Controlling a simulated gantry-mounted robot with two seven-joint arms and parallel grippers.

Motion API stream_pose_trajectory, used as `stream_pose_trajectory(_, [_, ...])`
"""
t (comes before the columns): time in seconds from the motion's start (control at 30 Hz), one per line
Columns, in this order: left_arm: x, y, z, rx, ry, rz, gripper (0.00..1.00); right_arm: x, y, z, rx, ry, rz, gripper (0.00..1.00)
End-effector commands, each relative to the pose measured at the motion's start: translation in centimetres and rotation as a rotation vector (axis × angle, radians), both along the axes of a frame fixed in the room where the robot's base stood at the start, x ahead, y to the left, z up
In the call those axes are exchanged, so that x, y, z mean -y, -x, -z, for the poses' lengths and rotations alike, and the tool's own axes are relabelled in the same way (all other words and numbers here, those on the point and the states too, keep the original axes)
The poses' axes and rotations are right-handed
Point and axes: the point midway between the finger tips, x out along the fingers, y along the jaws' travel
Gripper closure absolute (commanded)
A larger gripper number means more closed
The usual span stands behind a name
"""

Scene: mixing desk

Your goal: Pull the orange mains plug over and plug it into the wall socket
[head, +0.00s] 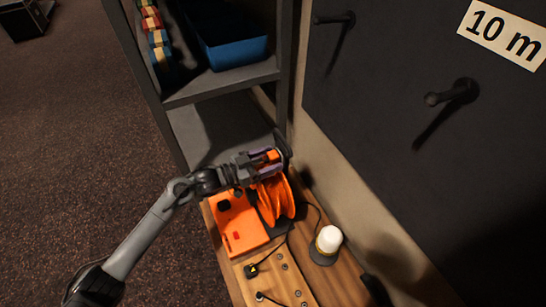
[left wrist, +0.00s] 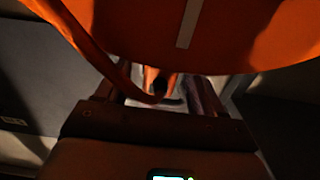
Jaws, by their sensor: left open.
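My left gripper (head: 270,158) is at the orange cable reel (head: 276,200), over its upper end. It also shows in the left wrist view (left wrist: 170,92), with its two fingers apart. A small orange piece with a dark round end (left wrist: 158,82) shows between the fingers; I cannot tell whether it is the mains plug or part of the reel. The reel's large orange side fills the top of the left wrist view. No wall socket can be made out. My right gripper is not in view.
An orange box (head: 238,224) lies beside the reel. A wooden board (head: 285,272) with a black and yellow plug (head: 251,270) and a white-topped lamp (head: 328,240) are in front. A shelf with a blue bin (head: 232,52) stands behind. Pegs (head: 455,92) stick out of the dark wall panel.

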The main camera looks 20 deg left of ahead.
Motion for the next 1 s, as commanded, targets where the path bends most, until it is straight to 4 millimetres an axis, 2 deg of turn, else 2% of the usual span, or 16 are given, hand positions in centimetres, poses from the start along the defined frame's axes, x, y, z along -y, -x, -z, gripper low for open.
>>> stream_pose_trajectory(0.83, [0.01, 0.01, 0.03, 0.0, 0.0, 0.0, 0.32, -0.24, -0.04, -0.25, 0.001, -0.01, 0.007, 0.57])
stream_pose_trajectory(1.0, [0.01, 0.01, 0.03, 0.0, 0.0, 0.0, 0.58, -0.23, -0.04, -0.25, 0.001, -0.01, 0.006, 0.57])
